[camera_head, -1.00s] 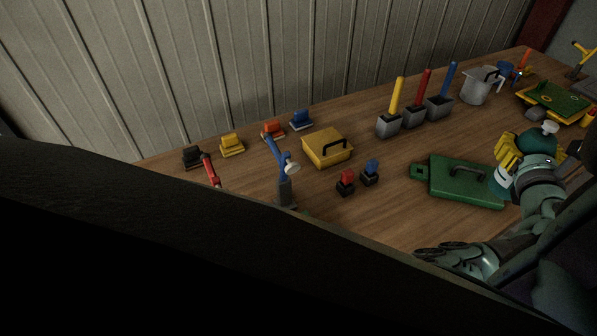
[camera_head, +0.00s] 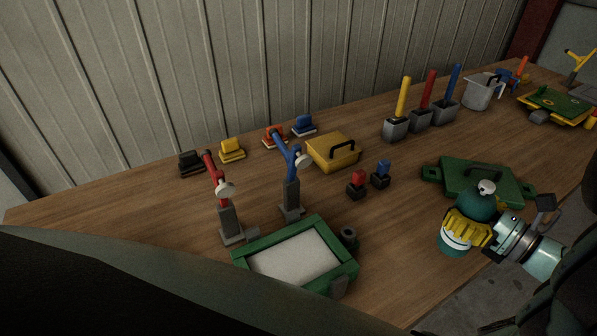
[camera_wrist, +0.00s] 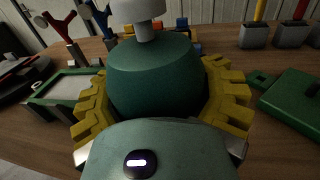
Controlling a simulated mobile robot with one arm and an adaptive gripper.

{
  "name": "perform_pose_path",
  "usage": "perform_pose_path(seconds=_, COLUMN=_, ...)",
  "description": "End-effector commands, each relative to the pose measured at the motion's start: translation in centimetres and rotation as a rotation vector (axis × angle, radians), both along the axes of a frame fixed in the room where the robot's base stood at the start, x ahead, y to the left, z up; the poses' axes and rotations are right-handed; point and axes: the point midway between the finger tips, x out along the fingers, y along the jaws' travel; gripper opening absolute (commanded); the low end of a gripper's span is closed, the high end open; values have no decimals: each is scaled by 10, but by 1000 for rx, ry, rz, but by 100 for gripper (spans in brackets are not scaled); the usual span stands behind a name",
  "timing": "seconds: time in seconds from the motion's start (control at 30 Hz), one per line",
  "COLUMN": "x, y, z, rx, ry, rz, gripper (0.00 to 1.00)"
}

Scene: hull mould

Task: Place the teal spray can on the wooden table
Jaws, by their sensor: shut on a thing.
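The teal spray can (camera_head: 478,205) has a rounded teal top with a pale nozzle and a white band low on its body. My gripper (camera_head: 466,228), with yellow fingers, is shut around it and holds it over the front edge of the wooden table (camera_head: 400,240), in front of the green lidded box. I cannot tell how high the can is above the table. In the wrist view the can's teal shoulder (camera_wrist: 155,75) and nozzle fill the middle, with my yellow gripper fingers (camera_wrist: 160,105) on both sides.
A green lidded box (camera_head: 470,178) lies behind the can. A green-framed tray (camera_head: 325,230) sits front left, beside red (camera_head: 222,200) and blue (camera_head: 291,180) tools on stands. A yellow box (camera_head: 333,150) and small red and blue blocks stand mid-table. Bare wood lies between tray and can.

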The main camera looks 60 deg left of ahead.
Motion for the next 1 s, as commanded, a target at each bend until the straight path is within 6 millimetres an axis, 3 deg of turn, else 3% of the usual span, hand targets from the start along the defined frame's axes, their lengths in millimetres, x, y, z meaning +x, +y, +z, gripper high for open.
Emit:
perform_pose_path(seconds=0.5, x=-42, y=115, z=-10, rx=3, ry=3, rz=2, gripper=19)
perform_pose_path(seconds=0.73, x=-47, y=131, z=-15, rx=2, ry=3, rz=-2, gripper=19)
perform_pose_path(seconds=1.0, x=-48, y=131, z=-44, rx=2, ry=7, rz=2, gripper=19)
